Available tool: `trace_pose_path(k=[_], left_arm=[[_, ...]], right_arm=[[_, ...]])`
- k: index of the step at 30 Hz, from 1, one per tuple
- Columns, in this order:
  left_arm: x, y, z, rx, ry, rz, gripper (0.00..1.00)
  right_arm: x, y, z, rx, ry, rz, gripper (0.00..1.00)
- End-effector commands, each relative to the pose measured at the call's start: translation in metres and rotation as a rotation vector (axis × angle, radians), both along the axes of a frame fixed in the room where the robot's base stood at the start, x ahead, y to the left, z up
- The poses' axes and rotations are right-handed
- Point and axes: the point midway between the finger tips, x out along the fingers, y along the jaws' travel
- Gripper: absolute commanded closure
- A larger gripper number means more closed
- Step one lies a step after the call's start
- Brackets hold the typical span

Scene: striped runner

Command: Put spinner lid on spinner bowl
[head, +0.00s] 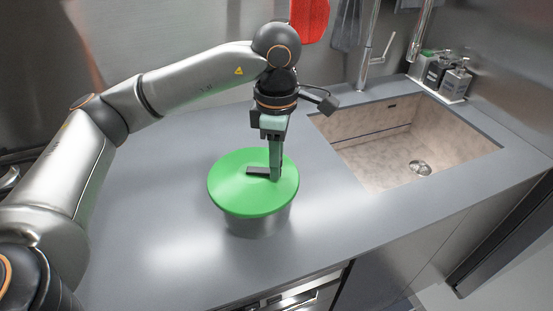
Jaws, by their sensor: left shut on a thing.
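The spinner lid (240,192) is a round green disc with a dark handle (259,171) on top. My left gripper (274,177) points straight down over the lid and is shut on the handle. The spinner bowl (257,225) is a grey, shiny vessel on the counter under the lid, and only its lower side shows below the lid's front edge. The lid covers the bowl's opening from this angle; I cannot tell whether the lid touches the rim or hangs just above it. My right gripper is not in view.
The grey counter (160,235) is clear to the left and front of the bowl. A sunken sink (385,150) with a tap (372,50) lies to the right. Soap dispensers (452,80) stand at the back right. A red item (309,18) and grey cloths hang at the back.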

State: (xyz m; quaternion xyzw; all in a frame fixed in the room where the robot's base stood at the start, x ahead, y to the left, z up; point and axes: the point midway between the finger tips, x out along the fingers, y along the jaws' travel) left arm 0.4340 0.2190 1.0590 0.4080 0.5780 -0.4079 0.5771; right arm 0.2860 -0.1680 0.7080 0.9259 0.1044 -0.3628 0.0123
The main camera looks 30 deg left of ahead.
Motion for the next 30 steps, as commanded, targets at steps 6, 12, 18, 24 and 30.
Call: trace_pose_path(k=[6,12,18,24,30], left_arm=[[0.0001,-0.0002,0.0004,-0.001,-0.001,0.000,1.00],[0.0002,-0.0002,-0.0015,-0.001,-0.001,0.000,1.00],[0.0003,-0.0001,-0.0039,-0.001,-0.001,0.000,1.00],[0.0003,-0.0001,-0.0034,-0.001,-0.001,0.000,1.00],[0.0003,-0.0001,-0.0034,-0.001,-0.001,0.000,0.71]], right_arm=[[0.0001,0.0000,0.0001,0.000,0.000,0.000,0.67],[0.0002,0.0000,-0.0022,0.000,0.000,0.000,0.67],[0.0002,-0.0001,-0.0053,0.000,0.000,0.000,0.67],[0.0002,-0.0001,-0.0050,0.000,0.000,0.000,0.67],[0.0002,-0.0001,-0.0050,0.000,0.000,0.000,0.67]])
